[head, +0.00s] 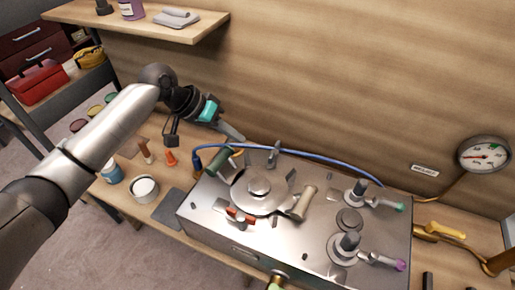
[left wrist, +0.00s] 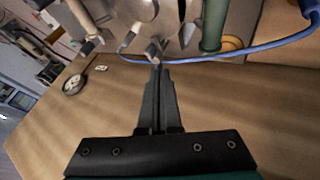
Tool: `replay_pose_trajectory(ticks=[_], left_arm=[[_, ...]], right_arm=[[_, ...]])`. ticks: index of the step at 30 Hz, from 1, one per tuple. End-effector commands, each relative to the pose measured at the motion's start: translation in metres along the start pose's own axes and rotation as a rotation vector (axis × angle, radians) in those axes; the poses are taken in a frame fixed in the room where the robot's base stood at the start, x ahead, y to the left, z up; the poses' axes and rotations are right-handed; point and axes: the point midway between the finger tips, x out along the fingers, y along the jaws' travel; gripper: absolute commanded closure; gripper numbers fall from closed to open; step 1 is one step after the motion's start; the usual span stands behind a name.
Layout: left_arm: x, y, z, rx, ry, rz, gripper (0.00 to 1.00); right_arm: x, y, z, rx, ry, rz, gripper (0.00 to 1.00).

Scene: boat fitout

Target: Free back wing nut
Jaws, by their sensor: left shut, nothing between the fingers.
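A round metal cover (head: 258,190) sits on top of the steel box (head: 325,175). The back wing nut (head: 273,155) stands upright at the cover's back edge, grey and metallic. In the left wrist view a small metal piece that looks like this wing nut (left wrist: 153,50) shows just beyond my fingertips. My left gripper (head: 242,138) is shut and empty, its fingers pointing towards the nut from the back left. It also shows in the left wrist view (left wrist: 157,67). I cannot tell whether the tips touch the nut. My right gripper is not in view.
A green cylinder (head: 218,161), a beige cylinder (head: 304,202) and a red-handled part (head: 239,216) surround the cover. A blue hose (head: 325,158) runs behind it. Two valves with coloured handle tips stand at right. A gauge (head: 484,155) is on the wall.

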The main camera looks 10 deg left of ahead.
Motion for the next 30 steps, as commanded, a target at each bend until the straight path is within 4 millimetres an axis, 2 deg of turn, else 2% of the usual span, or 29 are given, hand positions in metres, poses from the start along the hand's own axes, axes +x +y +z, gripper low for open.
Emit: replay_pose_trajectory(ticks=[5, 12, 18, 23, 30], left_arm=[[0.019, 0.001, 0.001, 0.000, -0.003, 0.004, 1.00], [0.065, 0.001, 0.001, 0.000, -0.002, 0.003, 1.00], [0.090, 0.000, 0.001, 0.000, -0.002, 0.001, 1.00], [0.099, 0.000, 0.000, 0.002, 0.000, 0.000, 1.00], [0.100, 0.000, 0.000, 0.002, -0.001, 0.000, 1.00]], right_arm=[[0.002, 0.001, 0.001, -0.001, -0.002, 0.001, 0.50], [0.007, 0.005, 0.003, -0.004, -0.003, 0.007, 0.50], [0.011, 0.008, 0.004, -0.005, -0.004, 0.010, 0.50], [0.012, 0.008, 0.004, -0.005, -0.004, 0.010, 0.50], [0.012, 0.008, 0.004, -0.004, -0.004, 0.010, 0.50]])
